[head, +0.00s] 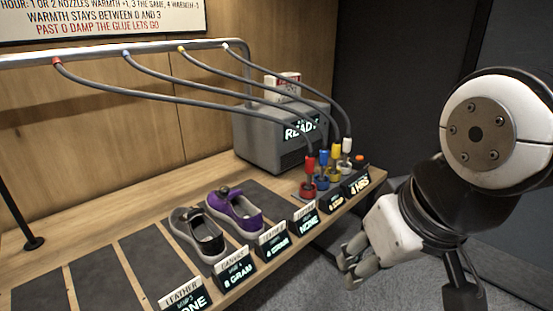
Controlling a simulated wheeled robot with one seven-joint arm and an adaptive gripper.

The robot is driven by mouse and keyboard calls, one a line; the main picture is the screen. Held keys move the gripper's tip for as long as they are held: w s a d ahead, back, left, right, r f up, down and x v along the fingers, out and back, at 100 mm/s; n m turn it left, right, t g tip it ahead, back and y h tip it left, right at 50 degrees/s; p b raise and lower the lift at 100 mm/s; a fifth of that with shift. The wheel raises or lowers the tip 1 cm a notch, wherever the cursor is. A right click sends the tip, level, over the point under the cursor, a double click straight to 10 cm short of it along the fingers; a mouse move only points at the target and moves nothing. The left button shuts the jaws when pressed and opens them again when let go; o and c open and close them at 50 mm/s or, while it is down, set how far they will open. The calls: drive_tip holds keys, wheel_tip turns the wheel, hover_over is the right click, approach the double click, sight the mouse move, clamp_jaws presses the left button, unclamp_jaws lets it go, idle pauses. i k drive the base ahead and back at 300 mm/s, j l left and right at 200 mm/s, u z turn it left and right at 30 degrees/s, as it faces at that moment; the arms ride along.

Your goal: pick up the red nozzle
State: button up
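The red nozzle (310,166) stands upright in a red-rimmed holder (308,190) on the wooden bench, at the left of a group of nozzles. A grey hose (180,97) runs from its top up to the metal rail. The blue nozzle (323,161), yellow nozzle (335,153) and white nozzle (347,146) stand close to its right. My gripper (348,272) hangs off the front edge of the bench, below and right of the red nozzle and well apart from it. Its fingers point down and left, seen from the side; I cannot tell how far apart they are.
A grey machine (268,138) marked READY stands behind the nozzles. Two sneakers, grey (198,232) and purple (236,212), sit on dark mats at left. Several small label signs (304,220) line the bench's front edge. Hoses arch above the bench from the rail (110,48).

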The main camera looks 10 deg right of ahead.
sight(309, 166)
drive_tip(key=z, duration=0.25)
drive_tip(key=i+l, duration=0.1)
drive_tip(key=i, duration=0.6)
drive_tip(key=i+l, duration=0.1)
drive_tip(key=i, duration=0.65)
drive_tip(key=j+u, duration=0.05)
